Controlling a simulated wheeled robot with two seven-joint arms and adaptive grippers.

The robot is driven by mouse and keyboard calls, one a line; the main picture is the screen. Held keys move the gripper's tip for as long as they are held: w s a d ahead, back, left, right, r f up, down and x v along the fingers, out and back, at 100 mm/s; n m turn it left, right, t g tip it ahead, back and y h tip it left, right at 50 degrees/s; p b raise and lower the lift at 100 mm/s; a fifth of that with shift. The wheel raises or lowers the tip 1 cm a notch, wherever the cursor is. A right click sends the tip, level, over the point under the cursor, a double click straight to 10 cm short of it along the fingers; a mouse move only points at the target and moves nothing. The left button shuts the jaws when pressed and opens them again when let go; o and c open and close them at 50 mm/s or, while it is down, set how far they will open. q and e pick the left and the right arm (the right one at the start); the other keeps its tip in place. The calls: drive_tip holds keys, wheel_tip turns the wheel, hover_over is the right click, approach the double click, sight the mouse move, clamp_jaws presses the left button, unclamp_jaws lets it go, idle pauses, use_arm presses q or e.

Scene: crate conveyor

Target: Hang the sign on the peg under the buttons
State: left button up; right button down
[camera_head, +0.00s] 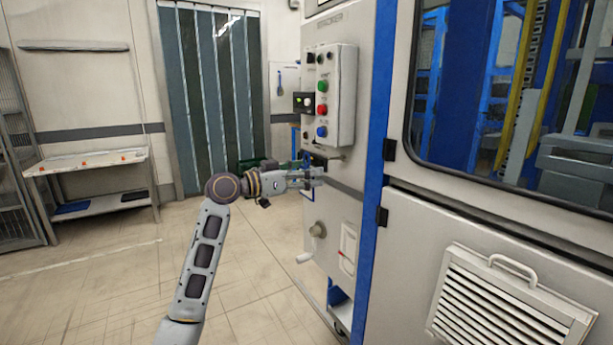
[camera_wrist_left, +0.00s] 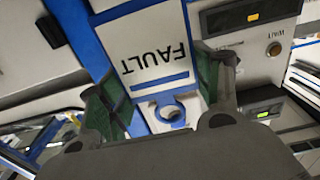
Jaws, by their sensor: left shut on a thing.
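The sign (camera_wrist_left: 150,48) is a white plate with blue edging and the word FAULT, upside down in the left wrist view. A blue ring with a hole (camera_wrist_left: 171,112) shows at its near end. My left gripper (camera_wrist_left: 160,86) is shut on the sign, its green pads on either side. In the head view the left gripper (camera_head: 312,178) is at the grey machine front, below the button box (camera_head: 334,95) with green, red and blue buttons. The sign shows there only as a small blue-edged piece. I cannot make out the peg clearly, nor whether the sign touches it.
A blue post (camera_head: 372,215) stands to the right. A shelf table (camera_head: 88,162) stands at left; the floor between is clear.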

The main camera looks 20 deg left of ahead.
sight(343, 172)
use_arm(q)
drive_tip(key=shift+w+d, duration=0.2)
drive_tip(key=shift+f+p+x, duration=0.15)
drive_tip(key=shift+p+x, duration=0.05)
drive_tip(key=shift+x, duration=1.6)
drive_tip(key=shift+f+p+x, duration=0.2)
drive_tip(key=shift+x, duration=1.55)
drive_tip(key=shift+w+d+f, duration=0.4)
drive_tip(key=shift+w+d, duration=0.05)
drive_tip(key=shift+w, duration=0.05)
drive_tip(key=shift+w+f, duration=0.1)
drive_tip(key=o, duration=1.1)
drive_tip(key=shift+c, duration=0.2)
drive_tip(key=shift+v, duration=6)
